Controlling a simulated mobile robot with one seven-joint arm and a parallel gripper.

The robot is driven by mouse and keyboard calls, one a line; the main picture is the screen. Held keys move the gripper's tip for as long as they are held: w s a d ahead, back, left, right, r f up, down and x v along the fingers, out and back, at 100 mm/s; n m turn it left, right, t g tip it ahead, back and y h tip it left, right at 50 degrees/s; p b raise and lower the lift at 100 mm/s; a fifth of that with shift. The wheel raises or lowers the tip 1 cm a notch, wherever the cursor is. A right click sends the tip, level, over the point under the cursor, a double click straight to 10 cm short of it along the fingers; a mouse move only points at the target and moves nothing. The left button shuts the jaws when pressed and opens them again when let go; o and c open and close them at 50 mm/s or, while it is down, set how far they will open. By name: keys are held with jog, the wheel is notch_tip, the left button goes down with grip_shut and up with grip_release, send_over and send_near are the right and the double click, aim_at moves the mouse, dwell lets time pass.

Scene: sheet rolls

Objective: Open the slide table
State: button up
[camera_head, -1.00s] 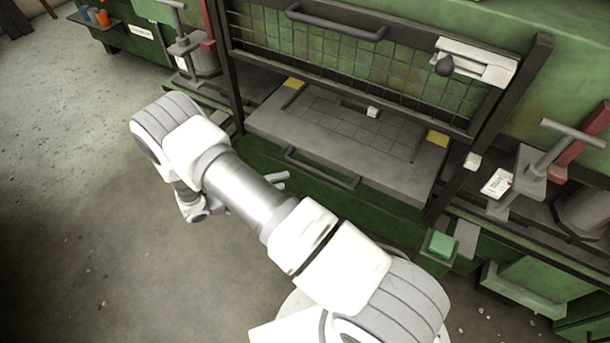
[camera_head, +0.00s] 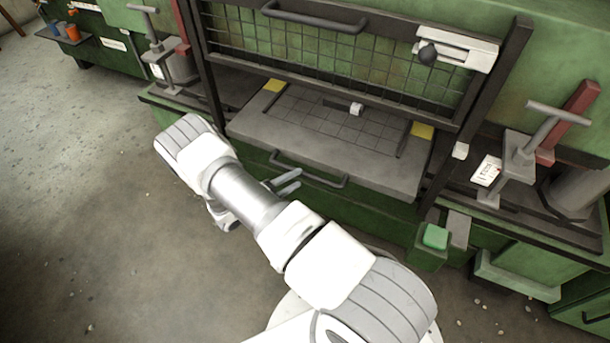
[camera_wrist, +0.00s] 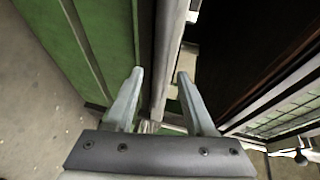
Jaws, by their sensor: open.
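The slide table (camera_head: 385,166) is a grey slab with a gridded top, yellow corner patches and a dark bar handle (camera_head: 335,184) on its front. It lies under the raised mesh guard, in the green press. My gripper (camera_head: 290,181) is open and empty, in front of the handle's left half and apparently just short of it. In the wrist view, my gripper's two fingers (camera_wrist: 160,88) point toward a long grey edge, which runs up between them. I cannot tell there whether the handle lies between the fingers.
The mesh guard (camera_head: 330,62) with its own bar handle stands above the table. A green button box (camera_head: 435,237) juts out at the right front. Clamps with T-handles (camera_head: 520,155) stand on the right. Open floor (camera_head: 90,200) lies at the left.

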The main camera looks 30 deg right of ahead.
aim_at(305, 172)
jog(key=x, duration=0.5)
jog(key=shift+b, duration=0.3)
grip_shut()
dwell(1.1)
